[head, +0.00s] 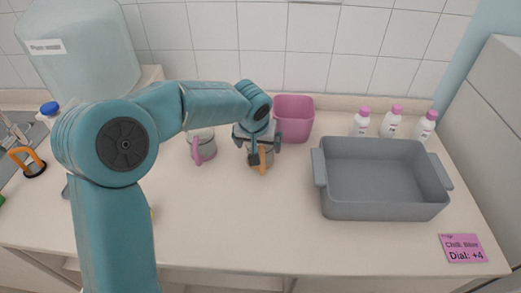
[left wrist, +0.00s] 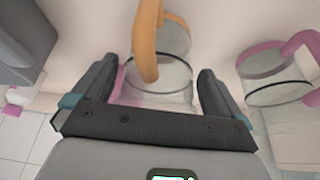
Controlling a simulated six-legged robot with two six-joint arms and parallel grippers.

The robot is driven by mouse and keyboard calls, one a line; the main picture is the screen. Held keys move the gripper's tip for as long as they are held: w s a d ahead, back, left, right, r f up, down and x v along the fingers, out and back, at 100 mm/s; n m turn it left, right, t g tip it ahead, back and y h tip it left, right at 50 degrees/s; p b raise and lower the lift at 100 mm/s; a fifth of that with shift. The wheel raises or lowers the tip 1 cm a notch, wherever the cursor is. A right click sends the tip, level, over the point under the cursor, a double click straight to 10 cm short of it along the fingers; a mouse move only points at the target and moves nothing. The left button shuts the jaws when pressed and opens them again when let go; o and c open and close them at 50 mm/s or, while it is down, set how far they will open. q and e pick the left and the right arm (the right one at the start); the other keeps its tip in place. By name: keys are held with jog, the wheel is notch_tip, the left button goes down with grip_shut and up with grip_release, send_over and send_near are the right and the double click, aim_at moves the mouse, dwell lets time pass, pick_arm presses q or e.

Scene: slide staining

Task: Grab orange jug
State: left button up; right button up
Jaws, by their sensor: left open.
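The orange jug is a clear vessel with an orange handle (head: 262,158), standing on the counter near the middle in the head view. In the left wrist view its orange handle (left wrist: 148,40) and glass body (left wrist: 172,72) lie ahead of and between the fingers. My left gripper (head: 264,147) is open and sits above and around the jug, hiding much of its body in the head view. In the left wrist view my left gripper (left wrist: 158,88) shows both fingers apart, one on each side of the jug. I cannot tell whether they touch it. My right gripper is not in view.
A pink-handled jug (head: 203,146) stands just left of the orange one. A pink bin (head: 294,118) is close behind it. A grey tub (head: 375,211) is to the right, with white bottles (head: 391,122) behind. A pink card (head: 463,248) lies front right. The front middle counter is clear.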

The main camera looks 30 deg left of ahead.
pick_arm(q)
jog(key=shift+x, duration=0.95)
jog(key=shift+r, duration=0.1)
jog(key=shift+c, duration=1.2)
jog(key=shift+w, duration=0.1)
jog(key=c, duration=0.5)
jog(key=shift+r, duration=0.1)
